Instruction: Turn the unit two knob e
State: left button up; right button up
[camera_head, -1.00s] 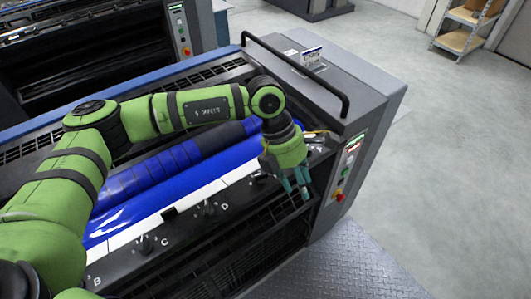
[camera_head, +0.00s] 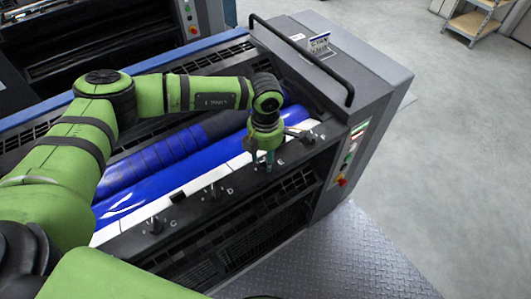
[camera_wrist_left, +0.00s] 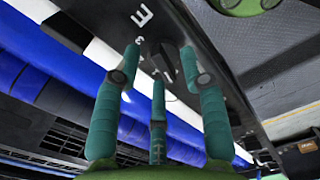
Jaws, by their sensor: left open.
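Knob e (camera_wrist_left: 169,75) is a small dark knob on the black strip, by the white letter E, in the left wrist view. My left gripper (camera_wrist_left: 160,62) is open, with its three teal fingers spread around the knob; I cannot tell if any finger touches it. In the head view my left gripper (camera_head: 262,160) points down at the strip beside the letter E, and its fingers hide the knob there. My right gripper is not in view.
Knob D (camera_head: 212,193) and knob C (camera_head: 155,226) stand along the same strip to the left. Behind it lies a blue ink roller (camera_head: 150,190). A black handrail (camera_head: 310,62) and a side panel with buttons (camera_head: 350,155) rise at the right.

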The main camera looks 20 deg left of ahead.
pick_arm(q)
grip_shut()
